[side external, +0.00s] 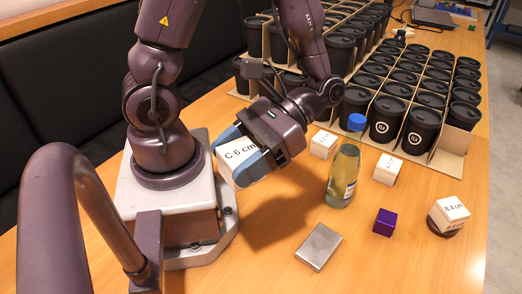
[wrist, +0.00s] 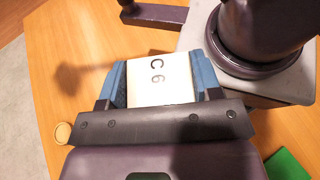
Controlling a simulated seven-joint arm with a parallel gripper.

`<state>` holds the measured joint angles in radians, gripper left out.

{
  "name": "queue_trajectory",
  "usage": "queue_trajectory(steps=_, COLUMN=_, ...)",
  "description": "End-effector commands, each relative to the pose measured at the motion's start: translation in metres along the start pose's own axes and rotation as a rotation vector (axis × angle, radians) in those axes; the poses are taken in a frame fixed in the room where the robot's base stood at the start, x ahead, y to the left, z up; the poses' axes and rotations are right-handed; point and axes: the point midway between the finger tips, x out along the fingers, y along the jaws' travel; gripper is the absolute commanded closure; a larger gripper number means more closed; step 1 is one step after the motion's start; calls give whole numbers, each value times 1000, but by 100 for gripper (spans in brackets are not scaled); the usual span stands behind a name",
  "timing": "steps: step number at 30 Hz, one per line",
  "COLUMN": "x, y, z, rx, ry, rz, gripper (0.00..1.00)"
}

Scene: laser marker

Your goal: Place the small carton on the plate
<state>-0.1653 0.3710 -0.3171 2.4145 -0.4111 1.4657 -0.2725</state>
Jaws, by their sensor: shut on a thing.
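My gripper (side external: 243,152) is shut on a white cube (side external: 238,176) marked "C 6 cm", close to my base. In the wrist view the cube (wrist: 158,82) sits between the two blue fingers, its marked face showing. A shadow falls on the table to the right of it in the side view. A flat grey metal slab (side external: 318,246) lies at the front. A white cube marked "B 4 cm" (side external: 450,211) rests, slightly turned, on a dark round base (side external: 437,231) at the right. I cannot tell which of these is the plate.
A bottle with a blue cap (side external: 344,165) stands upright mid-table. Two smaller white cubes (side external: 323,144) (side external: 387,169) and a purple cube (side external: 384,222) are nearby. Cardboard trays with many black cups (side external: 388,117) fill the back. The wrist view shows a tan disc (wrist: 63,133) and a green object (wrist: 286,165).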

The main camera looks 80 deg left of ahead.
Motion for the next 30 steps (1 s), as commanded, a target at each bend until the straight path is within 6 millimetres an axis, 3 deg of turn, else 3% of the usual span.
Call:
queue_trajectory(steps=8, x=-32, y=-80, z=-32, rx=171, ry=-3, rz=-418, gripper=67)
queue_trajectory(steps=18, x=-107, y=-178, z=-50, rx=411, ry=1, rz=-998, gripper=67)
queue_trajectory(steps=30, x=-175, y=-229, z=-47, rx=570, ry=2, rz=-1383, gripper=67)
